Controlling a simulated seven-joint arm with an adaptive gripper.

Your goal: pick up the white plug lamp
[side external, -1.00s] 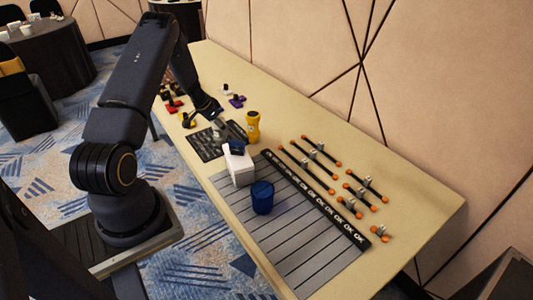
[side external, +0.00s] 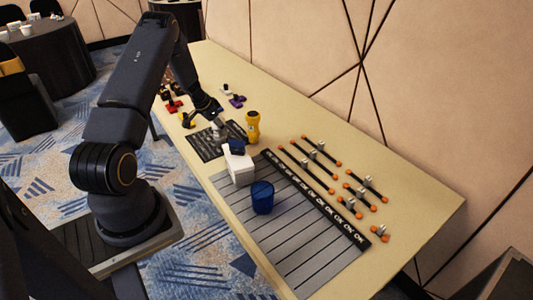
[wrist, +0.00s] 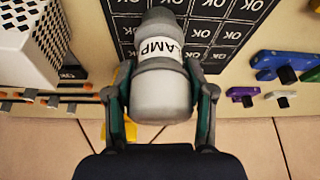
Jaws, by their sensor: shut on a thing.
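The white plug lamp (wrist: 163,88) is a pale grey-white rounded cylinder with a "LAMP" label and a darker grey end. In the wrist view it lies between both fingers of my gripper (wrist: 160,95), which is shut on it. In the side view my gripper (side external: 217,121) is low over the black "OK" mat (side external: 207,148), with the small, partly hidden lamp (side external: 219,133) below the fingers. I cannot tell whether the lamp touches the mat.
A white box (side external: 239,168), a blue cup (side external: 262,198) and a yellow flashlight (side external: 253,127) stand close by on the table. Several orange-tipped rods (side external: 312,165) lie to the right. Purple (wrist: 241,94) and blue (wrist: 285,66) pieces lie beside the mat.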

